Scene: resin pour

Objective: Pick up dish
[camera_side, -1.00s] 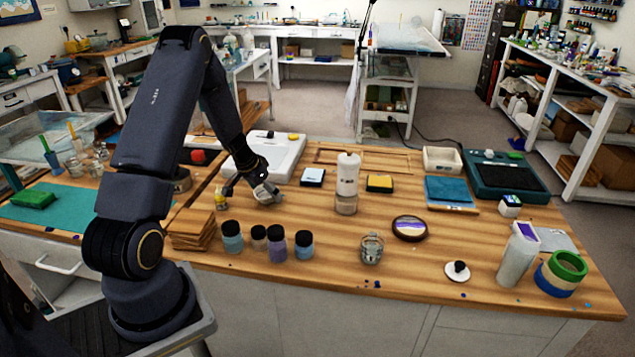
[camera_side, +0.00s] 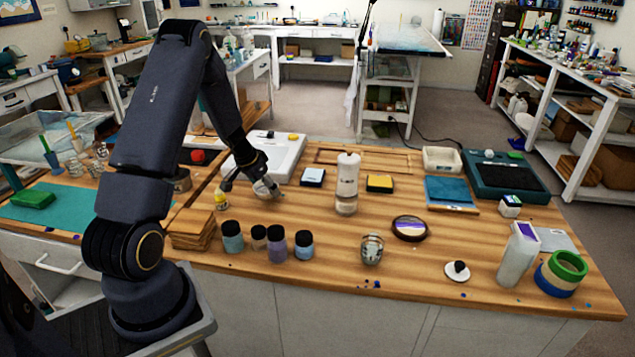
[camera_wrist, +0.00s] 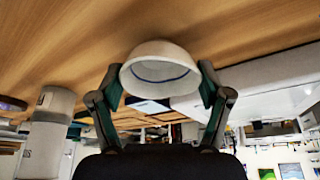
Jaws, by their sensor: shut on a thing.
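The dish is a small white round bowl (camera_wrist: 160,68) with a blue line inside its rim, held between the two fingers of my gripper (camera_wrist: 160,88) in the wrist view. The fingers press on it from either side. In the side view the dish (camera_side: 263,188) is small and partly hidden by my gripper (camera_side: 254,182), left of the white bottle and close above the wooden bench. I cannot tell whether the dish touches the bench.
A white bottle (camera_side: 347,175) stands to the right, with a glass jar (camera_side: 372,249) nearer the front. Several dark-lidded jars (camera_side: 277,246) stand in front of my gripper. The bench's front middle is mostly clear.

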